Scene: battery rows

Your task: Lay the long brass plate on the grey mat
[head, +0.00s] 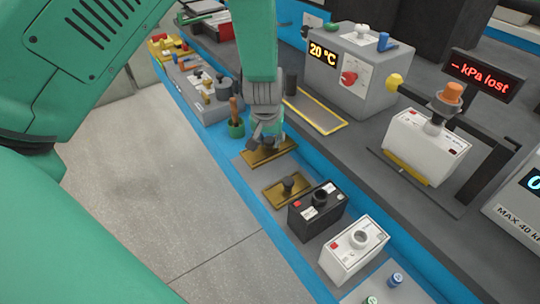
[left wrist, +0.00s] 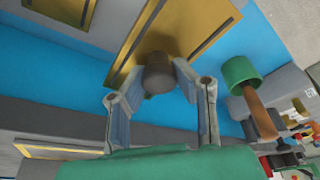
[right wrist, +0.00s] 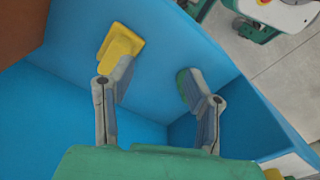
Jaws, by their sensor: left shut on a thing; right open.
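The long brass plate (head: 262,158) with a dark slot lies under my left gripper (head: 266,138). In the left wrist view my left gripper (left wrist: 160,90) is shut on the plate's dark round knob (left wrist: 158,74), and the brass face (left wrist: 182,28) shows behind it. I cannot tell whether the plate touches the surface below. A shorter brass plate (head: 283,190) with a knob lies in front of it on a grey pad (head: 247,181). A separate dark grey mat (head: 312,111) with a yellow border lies bare to the right. My right gripper (right wrist: 155,95) is open.
A black box (head: 315,212) and a white box (head: 352,252) stand in front of the plates. The grey 20 °C unit (head: 350,70) stands behind the bordered mat. A yellow piece (right wrist: 120,47) shows by my right gripper's left finger.

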